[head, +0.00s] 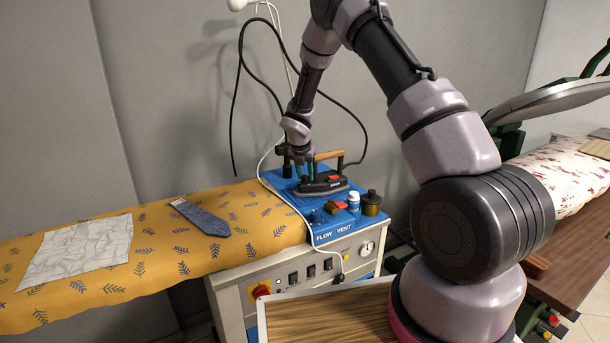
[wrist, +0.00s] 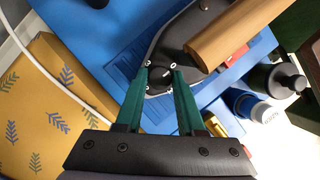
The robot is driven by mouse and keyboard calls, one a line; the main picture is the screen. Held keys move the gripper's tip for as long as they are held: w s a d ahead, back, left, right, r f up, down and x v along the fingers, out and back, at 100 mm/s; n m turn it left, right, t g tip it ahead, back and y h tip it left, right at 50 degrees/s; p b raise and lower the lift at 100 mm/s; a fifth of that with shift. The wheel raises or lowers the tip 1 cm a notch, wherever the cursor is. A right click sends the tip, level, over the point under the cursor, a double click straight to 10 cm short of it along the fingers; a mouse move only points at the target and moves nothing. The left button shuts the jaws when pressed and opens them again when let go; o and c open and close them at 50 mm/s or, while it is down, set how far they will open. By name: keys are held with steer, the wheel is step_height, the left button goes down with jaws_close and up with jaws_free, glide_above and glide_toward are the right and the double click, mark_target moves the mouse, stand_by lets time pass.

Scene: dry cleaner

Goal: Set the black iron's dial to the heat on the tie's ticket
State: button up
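The black iron (head: 322,184) with a wooden handle stands on the blue tray (head: 334,234); the wrist view shows the iron's body (wrist: 185,32) close up. Its small round dark dial (wrist: 163,73), with white marks around it, lies between my green fingertips. My gripper (head: 304,173) points down at the iron's left end. Its fingertips (wrist: 162,70) are parted, one on each side of the dial; I cannot tell whether they touch it. The dial's setting is too small to read. A blue tie (head: 204,219) lies on the yellow cloth with a small pale ticket (head: 178,203) at its end, unreadable here.
A white bottle (head: 354,201) and a dark jar (head: 371,203) stand on the tray, right of the iron. A black cable hangs behind. A crumpled white cloth (head: 78,250) lies on the yellow board (head: 150,262). A press (head: 560,100) stands at the right.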

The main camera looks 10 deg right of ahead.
jaws_close()
steer(key=m+h, duration=0.1)
steer(key=m, duration=0.2)
steer(key=shift+a+m+g, duration=0.1)
steer(key=shift+m+g, duration=0.2)
steer(key=shift+g, duration=0.1)
steer(key=m+g+h, duration=0.1)
steer(key=m, duration=0.3)
steer(key=shift+w+m, duration=0.15)
steer(key=shift+m, duration=0.15)
steer(key=m+g, duration=0.1)
steer(key=m, duration=0.1)
steer(key=m+g, duration=0.1)
steer(key=m, duration=0.2)
steer(key=shift+w+g, duration=0.15)
steer(key=shift+g, duration=0.15)
steer(key=m+g, duration=0.1)
steer(key=m, duration=0.4)
steer(key=shift+w+g, duration=0.1)
steer(key=shift+g, duration=0.3)
steer(key=shift+m, duration=0.5)
